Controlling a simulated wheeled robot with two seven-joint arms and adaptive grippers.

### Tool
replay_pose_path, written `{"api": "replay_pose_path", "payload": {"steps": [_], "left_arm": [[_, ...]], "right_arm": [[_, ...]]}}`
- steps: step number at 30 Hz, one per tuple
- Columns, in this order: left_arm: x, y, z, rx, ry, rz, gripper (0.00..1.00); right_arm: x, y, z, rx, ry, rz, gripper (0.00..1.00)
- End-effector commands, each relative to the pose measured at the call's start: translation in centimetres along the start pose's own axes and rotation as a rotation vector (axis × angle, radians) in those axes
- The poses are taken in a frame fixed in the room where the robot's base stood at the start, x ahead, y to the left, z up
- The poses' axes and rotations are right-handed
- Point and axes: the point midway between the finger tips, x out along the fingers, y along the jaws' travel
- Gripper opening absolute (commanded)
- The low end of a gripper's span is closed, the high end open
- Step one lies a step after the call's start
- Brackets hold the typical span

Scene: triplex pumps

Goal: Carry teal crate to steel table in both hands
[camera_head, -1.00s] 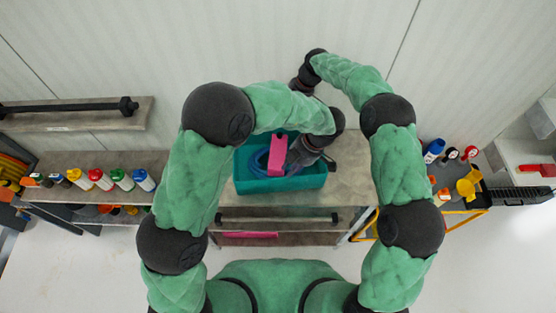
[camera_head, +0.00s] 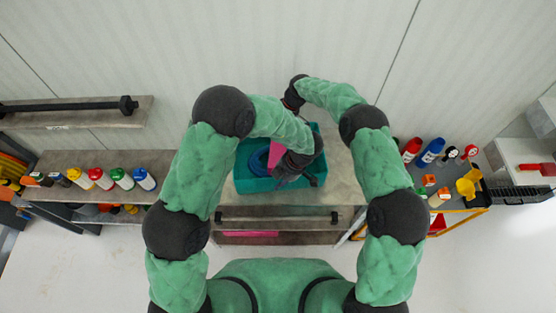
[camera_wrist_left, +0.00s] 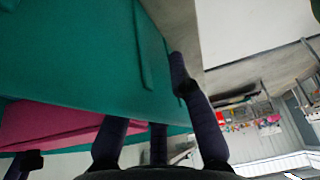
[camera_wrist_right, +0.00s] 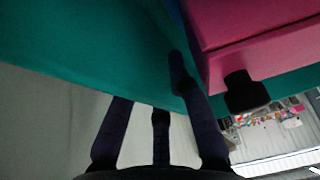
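The teal crate (camera_head: 252,184) sits on the bench in the middle of the head view, holding a pink block (camera_head: 276,148) and a blue coil (camera_head: 258,161). My left gripper (camera_head: 297,180) is low over the crate's right part. In the left wrist view, its fingers (camera_wrist_left: 158,105) are at the teal wall (camera_wrist_left: 75,50), partly hidden by it. I cannot tell whether either grip is closed.
The bench (camera_head: 350,185) has bare surface right of the crate. A shelf (camera_head: 105,160) with several bottles stands at left. A dark-topped cart (camera_head: 480,200) with bottles and yellow items stands at right. The wall (camera_head: 330,40) is close behind.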

Motion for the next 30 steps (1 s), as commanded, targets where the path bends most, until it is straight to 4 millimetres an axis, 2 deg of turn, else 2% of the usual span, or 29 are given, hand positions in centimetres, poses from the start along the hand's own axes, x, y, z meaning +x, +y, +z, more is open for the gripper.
{"api": "replay_pose_path", "payload": {"steps": [5,7,23,30], "left_arm": [[0.0,0.0,0.0,0.0,0.0,0.0,0.2],[0.0,0.0,0.0,0.0,0.0,0.0,0.0],[-0.3,0.1,-0.1,-0.002,-0.001,0.002,0.0],[-1.2,0.1,-0.4,-0.002,-0.001,0.002,0.0]], "right_arm": [[0.0,0.0,0.0,0.0,0.0,0.0,0.2],[0.0,0.0,0.0,0.0,0.0,0.0,0.0],[-0.3,0.1,-0.1,0.0,0.001,0.004,0.0],[-1.2,0.1,-0.5,0.0,0.001,0.004,0.0]]}}
